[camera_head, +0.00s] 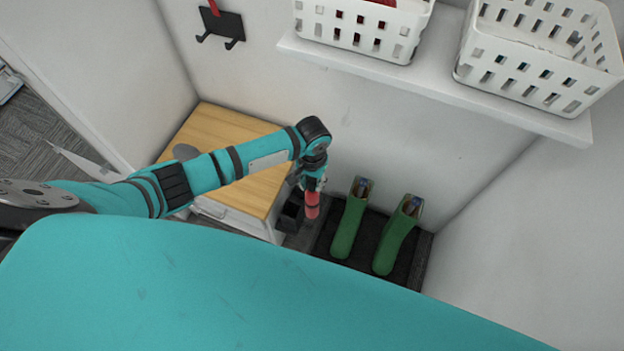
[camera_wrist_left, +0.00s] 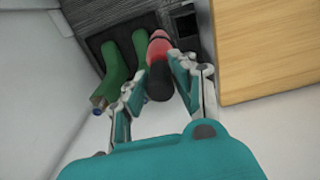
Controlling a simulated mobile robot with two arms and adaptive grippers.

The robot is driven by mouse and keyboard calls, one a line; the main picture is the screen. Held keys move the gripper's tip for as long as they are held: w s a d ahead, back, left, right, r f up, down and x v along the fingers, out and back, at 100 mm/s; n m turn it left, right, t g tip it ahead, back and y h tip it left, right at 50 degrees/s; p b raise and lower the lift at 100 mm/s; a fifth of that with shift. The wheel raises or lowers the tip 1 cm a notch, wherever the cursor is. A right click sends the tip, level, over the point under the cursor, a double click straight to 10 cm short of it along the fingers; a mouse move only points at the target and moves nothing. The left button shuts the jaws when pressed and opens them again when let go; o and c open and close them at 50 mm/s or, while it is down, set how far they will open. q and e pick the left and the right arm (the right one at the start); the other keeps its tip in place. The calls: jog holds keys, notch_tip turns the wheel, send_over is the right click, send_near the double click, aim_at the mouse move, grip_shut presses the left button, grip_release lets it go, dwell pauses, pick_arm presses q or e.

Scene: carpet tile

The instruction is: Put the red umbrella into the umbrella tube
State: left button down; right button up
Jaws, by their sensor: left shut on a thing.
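My left gripper (camera_head: 313,185) is shut on the red umbrella (camera_head: 312,206), which hangs below it in the head view. In the left wrist view the umbrella (camera_wrist_left: 160,46) sits between the fingers (camera_wrist_left: 155,76), its black end towards the camera and its red part pointing away. The black umbrella tube (camera_head: 290,215) stands on the floor beside the cabinet, just left of the umbrella in the head view. The umbrella appears outside the tube. In the left wrist view a dark square opening, probably the tube (camera_wrist_left: 185,22), shows right of the umbrella. My right gripper is not in view.
Two green boots (camera_head: 349,225) (camera_head: 394,240) stand on a dark mat (camera_head: 370,238) right of the umbrella. A white cabinet with a wooden top (camera_head: 228,127) is at left. A wall shelf (camera_head: 440,83) with white baskets (camera_head: 352,32) (camera_head: 535,70) is above; a black hook rack (camera_head: 222,25) hangs at upper left.

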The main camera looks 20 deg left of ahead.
pick_arm(q)
jog(key=shift+r, duration=0.15)
jog(key=shift+a, duration=0.2)
jog(key=shift+a+f+p, duration=0.6)
jog(key=shift+a+p, duration=0.2)
jog(key=shift+a, duration=2.95)
notch_tip(320, 180, down, 15)
jog(key=b, duration=1)
jog(key=c, duration=1)
grip_release()
